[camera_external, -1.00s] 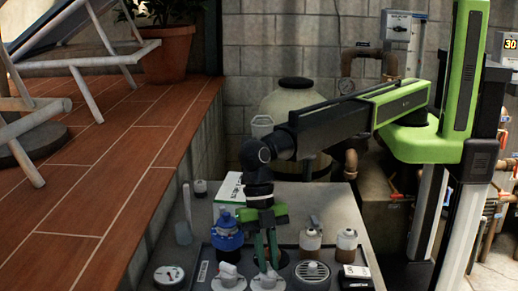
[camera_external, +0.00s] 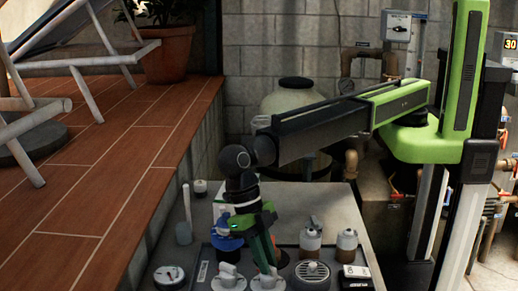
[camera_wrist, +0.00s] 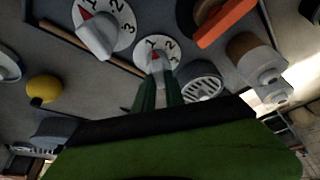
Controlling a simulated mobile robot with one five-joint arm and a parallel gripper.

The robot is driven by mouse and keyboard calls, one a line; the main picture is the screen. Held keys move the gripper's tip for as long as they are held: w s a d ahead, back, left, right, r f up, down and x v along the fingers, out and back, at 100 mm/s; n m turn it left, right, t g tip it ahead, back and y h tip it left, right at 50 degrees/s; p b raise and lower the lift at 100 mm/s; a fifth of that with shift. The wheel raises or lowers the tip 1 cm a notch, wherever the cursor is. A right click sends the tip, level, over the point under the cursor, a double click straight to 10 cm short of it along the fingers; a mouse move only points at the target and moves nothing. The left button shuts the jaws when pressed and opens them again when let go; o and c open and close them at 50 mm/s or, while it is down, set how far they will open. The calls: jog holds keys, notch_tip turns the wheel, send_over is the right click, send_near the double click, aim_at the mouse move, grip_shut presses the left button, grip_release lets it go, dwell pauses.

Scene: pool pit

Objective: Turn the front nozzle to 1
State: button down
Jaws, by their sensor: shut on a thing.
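Two white nozzle dials with knobs sit side by side on the dark panel. My gripper (camera_external: 268,266) is shut on the knob of the right-hand dial (camera_external: 267,283). In the wrist view the fingers (camera_wrist: 157,88) close on that knob, and its numbered dial (camera_wrist: 170,46) shows 1, 2 and 3; a red mark on the knob points up near the 1, its exact setting hard to tell. The other dial (camera_external: 229,281) stands apart to the left; in the wrist view this dial (camera_wrist: 122,32) has its red mark to the left of its 1. The fingers hide part of the held knob.
Brown bottles (camera_external: 311,239) and (camera_external: 346,244) stand to the right, behind a round grille (camera_external: 311,272) and a small box (camera_external: 356,273). A round gauge (camera_external: 169,275) lies at the left. The rear counter is mostly clear.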

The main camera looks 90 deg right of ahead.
jog(key=shift+s+d, duration=0.1)
jog(key=shift+s, duration=0.05)
jog(key=c, duration=1.5)
grip_release()
jog(key=shift+o, duration=0.5)
jog(key=shift+f, duration=0.15)
jog(key=p+v, duration=1.1)
jog(key=v, duration=0.1)
